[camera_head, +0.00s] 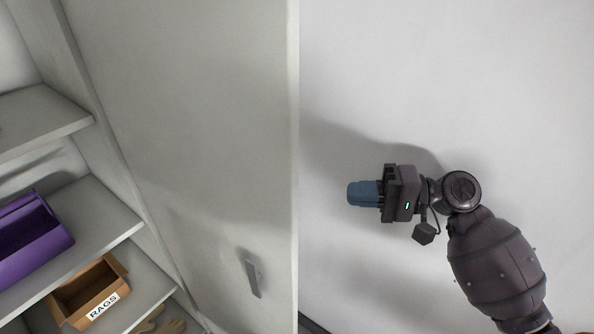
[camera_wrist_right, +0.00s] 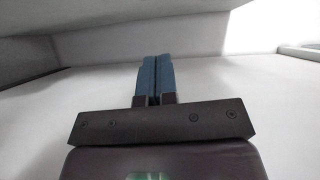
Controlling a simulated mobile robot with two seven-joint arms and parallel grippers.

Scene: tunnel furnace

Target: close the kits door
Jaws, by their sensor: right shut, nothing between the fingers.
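The grey cabinet door (camera_head: 200,130) stands open in the head view, its free vertical edge near the middle of the picture. A small grey handle (camera_head: 252,275) sits low on the door face. My right gripper (camera_head: 352,193) is to the right of the door edge, apart from it in the picture, with its blue fingers pointing left toward the door. The fingers also show in the right wrist view (camera_wrist_right: 157,80), pressed together and empty. My left gripper is not in view.
Left of the door is the open cabinet with shelves (camera_head: 50,130). A purple bin (camera_head: 40,250) and a cardboard box marked RAGS (camera_head: 115,280) stand on them, with tan gloves (camera_head: 165,326) lower down. A plain light wall (camera_head: 450,70) fills the right side.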

